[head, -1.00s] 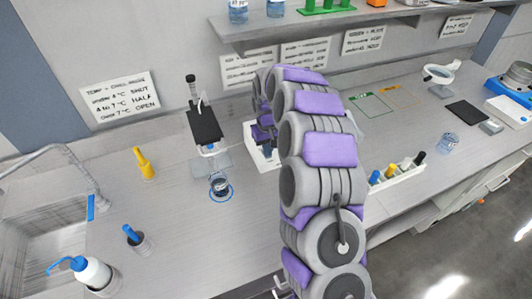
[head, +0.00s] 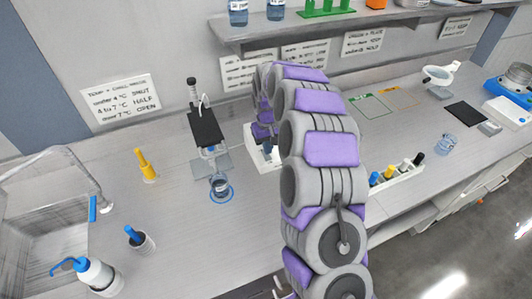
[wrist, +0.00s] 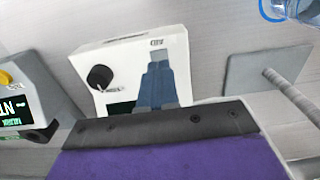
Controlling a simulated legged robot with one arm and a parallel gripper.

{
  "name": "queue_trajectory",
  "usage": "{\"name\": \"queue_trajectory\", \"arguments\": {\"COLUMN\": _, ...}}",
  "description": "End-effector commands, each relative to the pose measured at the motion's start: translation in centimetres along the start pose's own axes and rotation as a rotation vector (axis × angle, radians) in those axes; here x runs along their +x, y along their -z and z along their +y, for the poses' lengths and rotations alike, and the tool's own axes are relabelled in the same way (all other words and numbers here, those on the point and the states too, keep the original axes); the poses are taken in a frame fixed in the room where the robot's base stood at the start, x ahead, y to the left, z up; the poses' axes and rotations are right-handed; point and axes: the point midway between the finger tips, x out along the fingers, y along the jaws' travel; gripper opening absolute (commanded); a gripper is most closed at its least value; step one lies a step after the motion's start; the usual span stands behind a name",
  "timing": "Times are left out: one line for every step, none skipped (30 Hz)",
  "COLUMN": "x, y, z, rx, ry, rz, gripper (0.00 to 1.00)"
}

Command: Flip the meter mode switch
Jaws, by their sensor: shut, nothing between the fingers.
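A white meter box (wrist: 125,65) fills the middle of the wrist view, with a round black knob (wrist: 100,77) on its face and a dark display with green text (wrist: 122,107) partly hidden below. The knob looks like the mode switch, but its small lettering is not readable. My gripper (wrist: 158,70) is shut and empty. Its blue-grey fingers lie in front of the box's face, to the right of the knob; I cannot tell whether they touch the box. In the head view the white box (head: 274,163) is mostly hidden behind my arm.
A grey plate (wrist: 262,78) and a rod are at right. In the head view, a stand with a beaker (head: 220,185) is left of my arm; a marker rack (head: 397,180) is right.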

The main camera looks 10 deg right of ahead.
Motion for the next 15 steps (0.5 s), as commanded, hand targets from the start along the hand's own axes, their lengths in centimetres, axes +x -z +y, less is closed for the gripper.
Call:
{"name": "queue_trajectory", "arguments": {"x": -0.5, "y": 0.0, "z": 0.0, "rx": 0.000, "ry": 0.000, "rz": 0.001, "gripper": 0.00}}
{"name": "queue_trajectory", "arguments": {"x": -0.7, "y": 0.0, "z": 0.0, "rx": 0.000, "ry": 0.000, "rz": 0.001, "gripper": 0.00}}
{"name": "queue_trajectory", "arguments": {"x": -1.0, "y": 0.1, "z": 0.0, "rx": 0.000, "ry": 0.000, "rz": 0.001, "gripper": 0.00}}
{"name": "queue_trajectory", "arguments": {"x": -1.2, "y": 0.1, "z": 0.0, "rx": 0.000, "ry": -0.001, "rz": 0.002, "gripper": 0.00}}
{"name": "queue_trajectory", "arguments": {"x": -1.5, "y": 0.1, "z": 0.0, "rx": 0.000, "ry": -0.001, "rz": 0.002, "gripper": 0.00}}
{"name": "queue_trajectory", "arguments": {"x": -1.8, "y": 0.1, "z": 0.0, "rx": 0.000, "ry": -0.001, "rz": 0.002, "gripper": 0.00}}
{"name": "queue_trajectory", "arguments": {"x": -2.0, "y": 0.1, "z": 0.0, "rx": 0.000, "ry": -0.001, "rz": 0.002, "gripper": 0.00}}
{"name": "queue_trajectory", "arguments": {"x": -2.2, "y": 0.1, "z": 0.0, "rx": 0.000, "ry": -0.001, "rz": 0.003, "gripper": 0.00}}
{"name": "queue_trajectory", "arguments": {"x": -2.5, "y": 0.1, "z": 0.0, "rx": 0.000, "ry": -0.001, "rz": 0.003, "gripper": 0.00}}
{"name": "queue_trajectory", "arguments": {"x": -2.7, "y": 0.1, "z": 0.0, "rx": 0.000, "ry": -0.001, "rz": 0.003, "gripper": 0.00}}
{"name": "queue_trajectory", "arguments": {"x": -2.9, "y": 0.1, "z": 0.0, "rx": 0.000, "ry": -0.001, "rz": 0.003, "gripper": 0.00}}
{"name": "queue_trajectory", "arguments": {"x": -3.2, "y": 0.1, "z": 0.0, "rx": -0.001, "ry": -0.001, "rz": 0.003, "gripper": 0.00}}
{"name": "queue_trajectory", "arguments": {"x": -3.4, "y": 0.1, "z": 0.0, "rx": -0.001, "ry": -0.002, "rz": 0.003, "gripper": 0.00}}
{"name": "queue_trajectory", "arguments": {"x": -3.6, "y": 0.1, "z": 0.0, "rx": -0.001, "ry": -0.002, "rz": 0.003, "gripper": 0.00}}
{"name": "queue_trajectory", "arguments": {"x": -3.9, "y": 0.1, "z": 0.0, "rx": -0.001, "ry": -0.002, "rz": 0.002, "gripper": 0.00}}
